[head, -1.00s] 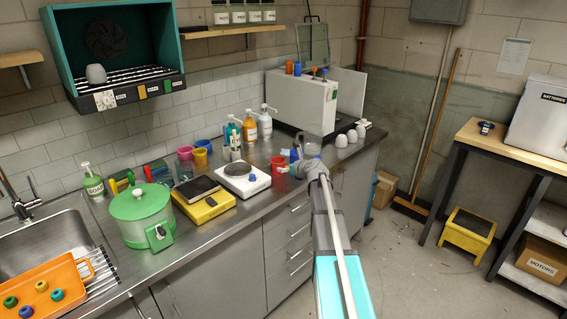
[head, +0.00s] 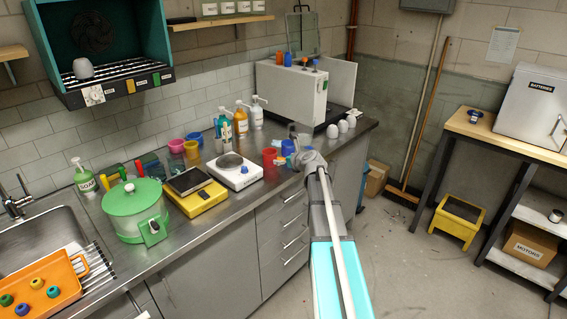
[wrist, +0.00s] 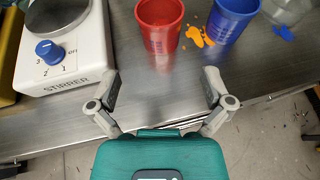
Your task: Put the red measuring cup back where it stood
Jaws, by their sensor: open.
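The red measuring cup (head: 269,156) stands upright on the steel counter, between the stirrer and a blue cup (head: 289,146). In the wrist view the red cup (wrist: 160,27) is just beyond my gripper (wrist: 162,84), roughly centred between the fingers, with the blue cup (wrist: 233,20) to its right. My gripper is open and empty, with bare counter between the fingertips and the red cup. In the head view my own arm partly hides the gripper and the counter behind it.
The white stirrer (wrist: 62,62) stands left of the red cup, close to my left finger. An orange splotch (wrist: 198,37) lies between the cups. A clear glass vessel (wrist: 290,10) is at the upper right. The counter's front edge runs beneath my gripper.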

